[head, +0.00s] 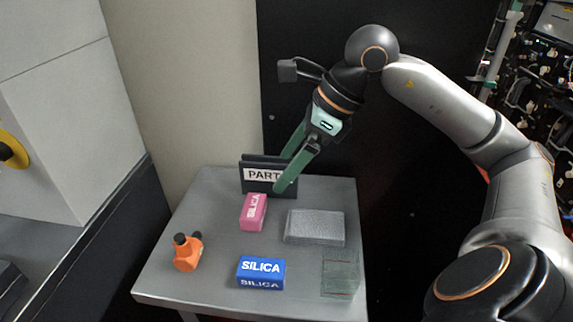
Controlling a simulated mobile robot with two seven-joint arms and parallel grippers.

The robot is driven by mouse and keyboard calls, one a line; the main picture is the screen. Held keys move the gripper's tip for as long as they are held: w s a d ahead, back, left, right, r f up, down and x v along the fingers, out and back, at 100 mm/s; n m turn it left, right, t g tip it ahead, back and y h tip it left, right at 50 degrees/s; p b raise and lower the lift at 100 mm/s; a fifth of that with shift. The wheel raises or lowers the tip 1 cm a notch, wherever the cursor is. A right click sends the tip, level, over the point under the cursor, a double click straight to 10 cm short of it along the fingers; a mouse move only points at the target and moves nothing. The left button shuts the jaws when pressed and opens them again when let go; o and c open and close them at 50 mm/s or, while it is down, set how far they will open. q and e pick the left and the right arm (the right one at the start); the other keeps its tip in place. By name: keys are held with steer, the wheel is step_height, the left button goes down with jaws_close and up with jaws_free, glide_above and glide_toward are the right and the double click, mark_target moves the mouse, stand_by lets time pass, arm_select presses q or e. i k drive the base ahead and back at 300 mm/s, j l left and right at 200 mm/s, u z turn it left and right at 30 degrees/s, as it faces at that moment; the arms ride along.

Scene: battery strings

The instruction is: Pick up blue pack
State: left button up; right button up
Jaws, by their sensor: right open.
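The blue pack (261,273), marked SILICA in white, lies at the front middle of the grey table. My right gripper (282,174) reaches down over the back of the table, with its two green fingers spread apart. It is open, with nothing seen held between the fingers. Its fingertips are in front of or beside the PARTS sign, well behind the blue pack and apart from it. My left gripper is not in view.
A pink SILICA pack (253,212) lies behind the blue one. A grey textured block (314,227), a clear box (340,275) and an orange item with black knobs (187,252) are on the table (216,215). A dark holder with a label (264,174) stands at the back.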

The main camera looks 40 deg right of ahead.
mark_target(257, 272)
steer(key=z, duration=1.05)
steer(key=k+l, duration=0.4)
steer(key=l, duration=0.1)
